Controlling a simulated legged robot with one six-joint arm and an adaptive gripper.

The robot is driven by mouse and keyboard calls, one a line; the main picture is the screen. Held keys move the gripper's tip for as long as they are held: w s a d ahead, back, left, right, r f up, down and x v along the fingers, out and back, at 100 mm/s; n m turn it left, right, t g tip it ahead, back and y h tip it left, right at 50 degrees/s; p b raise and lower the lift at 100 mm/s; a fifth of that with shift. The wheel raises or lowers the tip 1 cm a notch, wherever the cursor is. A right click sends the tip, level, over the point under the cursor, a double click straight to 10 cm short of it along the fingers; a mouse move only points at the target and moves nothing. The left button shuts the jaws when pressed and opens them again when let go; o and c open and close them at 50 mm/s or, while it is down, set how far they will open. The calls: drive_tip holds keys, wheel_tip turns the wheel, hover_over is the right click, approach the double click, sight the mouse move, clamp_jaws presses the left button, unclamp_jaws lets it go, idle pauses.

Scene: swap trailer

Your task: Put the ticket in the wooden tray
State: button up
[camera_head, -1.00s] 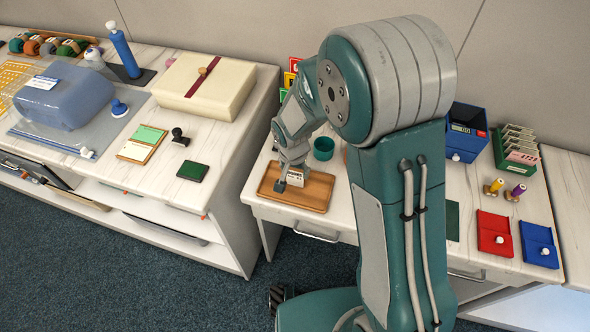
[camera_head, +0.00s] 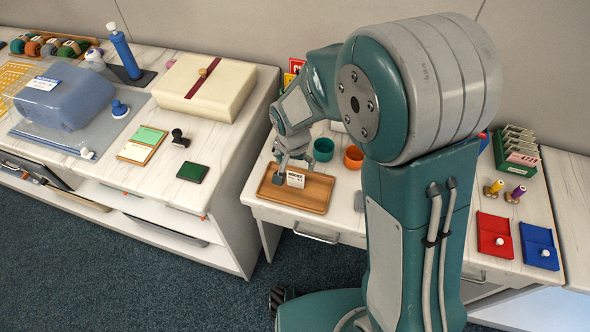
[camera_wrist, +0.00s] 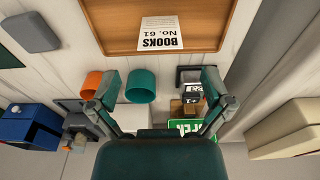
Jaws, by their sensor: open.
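The ticket (camera_head: 296,181) is a small white card with black print. It is within the wooden tray (camera_head: 312,201), whose rim surrounds it on the table. In the wrist view the ticket (camera_wrist: 161,33) reads "BOOKS No. 61" and shows against the brown floor of the tray (camera_wrist: 108,22). My gripper (camera_head: 283,176) is beside the ticket over the tray's left part. In the wrist view my gripper (camera_wrist: 160,80) has its fingers wide apart with a clear gap to the ticket and nothing held. I cannot tell whether the ticket leans or lies flat.
A teal cup (camera_head: 323,149) and an orange cup (camera_head: 353,157) stand behind the tray. A higher table with a cream box (camera_head: 203,85) is left.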

wheel_tip(320, 180, up, 8)
drive_tip(key=s, duration=0.1)
drive_tip(key=shift+a+f, duration=0.15)
drive_tip(key=shift+f, duration=0.1)
drive_tip(key=s+d+r+n+t, duration=0.2)
drive_tip(key=s+d+r, duration=0.4)
drive_tip(key=s, duration=0.3)
drive_tip(key=s+d+r+n+t, duration=0.2)
drive_tip(key=s+d+r, duration=0.5)
drive_tip(key=s+r, duration=0.1)
drive_tip(key=shift+s+r+y, duration=0.3)
drive_tip(key=shift+s, duration=0.1)
drive_tip(key=shift+d, duration=0.1)
idle(0.8)
